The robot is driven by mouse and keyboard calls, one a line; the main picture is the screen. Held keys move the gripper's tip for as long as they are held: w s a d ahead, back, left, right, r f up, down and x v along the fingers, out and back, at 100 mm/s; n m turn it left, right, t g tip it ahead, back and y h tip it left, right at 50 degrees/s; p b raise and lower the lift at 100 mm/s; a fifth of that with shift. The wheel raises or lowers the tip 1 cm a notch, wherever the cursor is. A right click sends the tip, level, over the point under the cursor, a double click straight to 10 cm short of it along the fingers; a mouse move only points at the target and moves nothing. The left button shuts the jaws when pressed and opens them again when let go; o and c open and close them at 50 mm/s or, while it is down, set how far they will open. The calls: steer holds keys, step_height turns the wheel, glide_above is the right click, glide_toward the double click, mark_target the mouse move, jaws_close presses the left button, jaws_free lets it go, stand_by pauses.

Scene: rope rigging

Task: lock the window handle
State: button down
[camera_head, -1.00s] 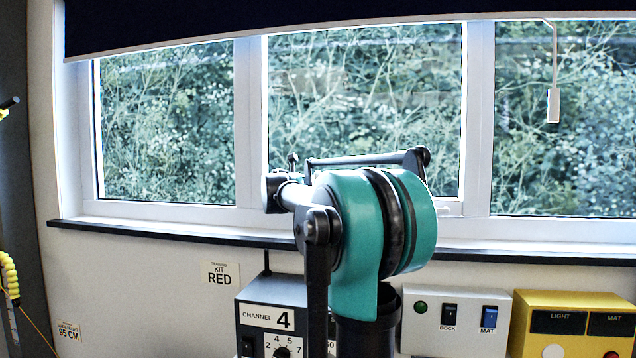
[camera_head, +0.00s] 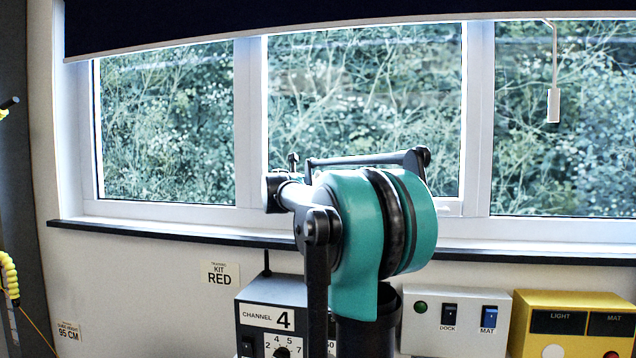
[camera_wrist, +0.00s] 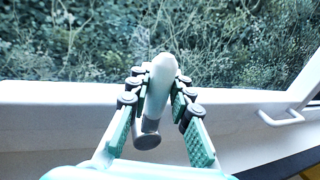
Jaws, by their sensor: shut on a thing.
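In the wrist view the window handle (camera_wrist: 160,85) is a pale lever with a rounded end on the white lower window frame (camera_wrist: 60,105). It stands nearly upright in the picture, in front of the glass. A grey round part (camera_wrist: 147,135) shows at its lower end. My gripper (camera_wrist: 159,82) has its two green, padded fingers on either side of the handle and is shut on it. In the head view my teal arm hides the handle and my gripper's fingers. The white window frame (camera_head: 477,120) shows there around the panes.
A second white handle (camera_wrist: 283,115) sits at the right in the wrist view. In the head view a dark sill (camera_head: 150,230) runs below the window. A channel box (camera_head: 270,310), a white switch box (camera_head: 455,340) and a yellow box (camera_head: 560,295) stand below it. A dark blind (camera_head: 250,20) hangs above.

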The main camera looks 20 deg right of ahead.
steer(key=shift+d, duration=0.1)
steer(key=shift+s+d+m, duration=0.4)
steer(key=shift+d+m, duration=0.1)
steer(key=shift+m, duration=0.3)
steer(key=s+d+f+m+y, duration=0.4)
steer(key=f+m, duration=0.4)
steer(key=m, duration=0.5)
steer(key=shift+d+f+t+y, duration=0.35)
steer(key=shift+d+y, duration=0.25)
steer(key=shift+d, duration=0.4)
steer(key=shift+f, duration=0.15)
steer(key=c, duration=1.3)
jaws_free()
steer(key=shift+c, duration=0.2)
steer(key=shift+s, duration=0.1)
